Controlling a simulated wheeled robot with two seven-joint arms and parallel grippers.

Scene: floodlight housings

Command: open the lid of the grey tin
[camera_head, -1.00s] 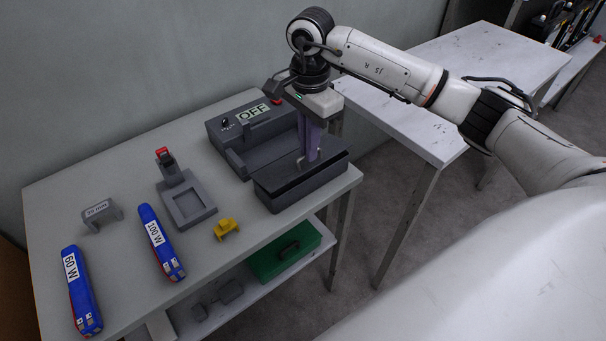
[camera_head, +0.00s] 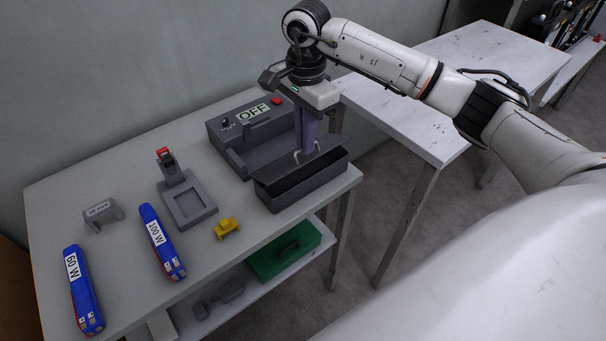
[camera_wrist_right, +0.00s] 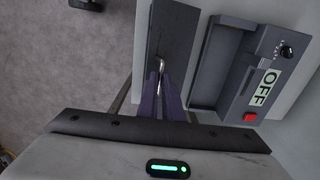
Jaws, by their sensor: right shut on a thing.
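The grey tin (camera_head: 310,189) stands at the right end of the table, an open-looking box with a dark inside. Its dark lid (camera_head: 318,156) is tilted up, raised along the near side and leaning toward the back. My right gripper (camera_head: 297,156) is above the tin, its purple fingers shut on the lid's metal handle. In the right wrist view the fingers (camera_wrist_right: 160,78) close on the handle (camera_wrist_right: 161,65), with the lid (camera_wrist_right: 172,40) beyond them. The tin's inside is too dark to make out. My left gripper is not in view.
A grey device marked OFF (camera_head: 230,135) stands just behind the tin. A grey holder (camera_head: 187,203), a yellow piece (camera_head: 227,228), a grey bracket (camera_head: 102,213) and blue packs marked 60 W (camera_head: 84,290) and 100 W (camera_head: 161,243) lie to the left. A green box (camera_head: 285,252) is on the lower shelf.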

